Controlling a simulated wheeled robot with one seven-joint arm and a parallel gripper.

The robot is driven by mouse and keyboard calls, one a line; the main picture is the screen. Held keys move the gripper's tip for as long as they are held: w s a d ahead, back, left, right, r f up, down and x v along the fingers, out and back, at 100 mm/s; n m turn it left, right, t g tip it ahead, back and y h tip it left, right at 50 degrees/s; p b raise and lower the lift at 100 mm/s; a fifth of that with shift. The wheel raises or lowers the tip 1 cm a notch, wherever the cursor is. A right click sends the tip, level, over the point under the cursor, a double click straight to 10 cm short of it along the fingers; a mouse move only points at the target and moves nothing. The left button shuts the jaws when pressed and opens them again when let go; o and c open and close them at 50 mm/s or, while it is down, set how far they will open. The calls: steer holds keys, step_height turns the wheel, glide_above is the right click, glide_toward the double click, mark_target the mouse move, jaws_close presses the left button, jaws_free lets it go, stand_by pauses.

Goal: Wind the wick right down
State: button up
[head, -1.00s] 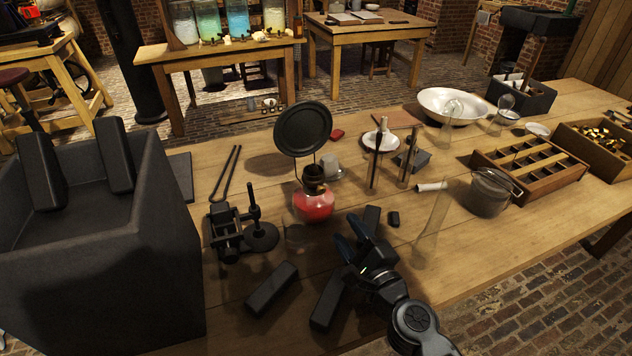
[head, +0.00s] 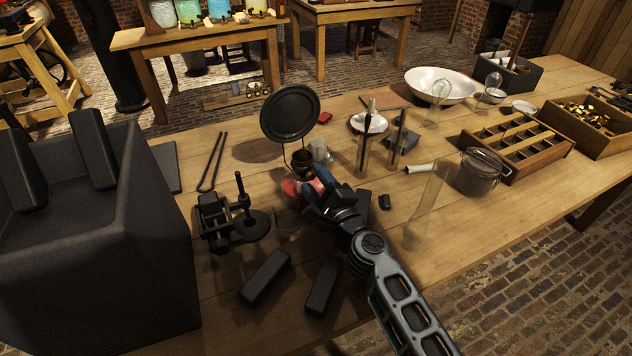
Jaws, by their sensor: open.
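The oil lamp (head: 291,188) stands upright on the wooden table, with a red reservoir partly hidden behind my gripper. Its dark burner (head: 302,161) sits on top, and a round black reflector (head: 290,113) rises above it on a thin wire. The wick and its winding knob are too small or too hidden to make out. My gripper (head: 318,183) is open at the lamp, its blue fingertips beside the burner and the top of the reservoir. I cannot tell whether the fingers touch the lamp.
A black clamp stand (head: 228,222) is left of the lamp. Dark blocks (head: 265,278) lie in front. A tall glass tube (head: 424,200) and a lidded pot (head: 481,172) stand to the right. A large dark box (head: 95,235) fills the left. Bare table lies front right.

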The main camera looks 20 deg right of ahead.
jaws_close()
steer(key=shift+n, duration=0.8)
jaws_free()
stand_by(0.3)
steer(key=s, duration=0.7)
steer(key=shift+s+d, duration=0.2)
steer(key=shift+s, duration=0.2)
